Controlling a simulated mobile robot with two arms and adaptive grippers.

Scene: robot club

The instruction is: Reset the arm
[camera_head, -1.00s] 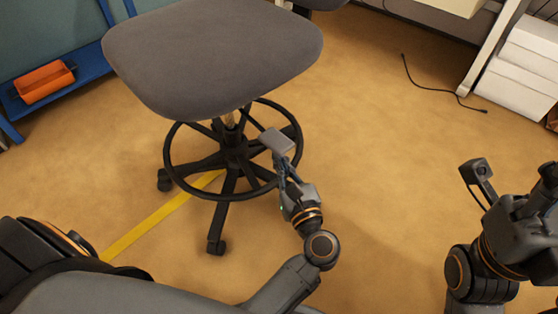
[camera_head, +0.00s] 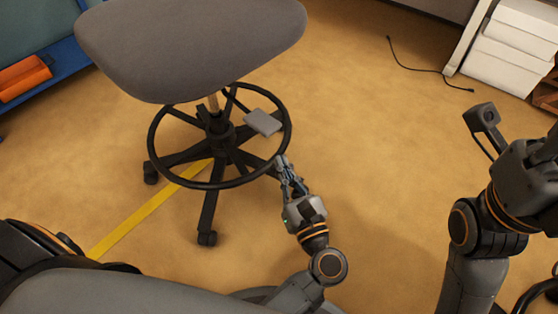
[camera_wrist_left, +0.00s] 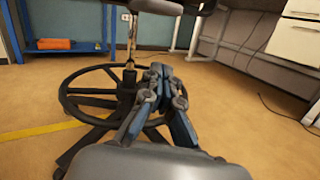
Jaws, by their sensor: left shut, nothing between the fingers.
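My left gripper (camera_head: 281,162) is in the middle of the head view, pointing away from me toward the right side of the office chair's foot ring. Its fingers are shut with nothing between them, and they also show together in the left wrist view (camera_wrist_left: 160,75). A flat grey piece (camera_head: 263,122) shows just beyond the fingertips, apart from them; whether it rests on the ring or the floor I cannot tell. My right arm (camera_head: 515,190) is at the right edge, with its gripper end cut off, so its jaws cannot be read.
The grey chair (camera_head: 195,40) stands close ahead, with a black foot ring (camera_head: 152,150) and casters. An orange object (camera_head: 25,78) sits on a blue shelf at the left. A black cable (camera_head: 420,69) and white boxes (camera_head: 505,50) are at the upper right. The floor between is clear.

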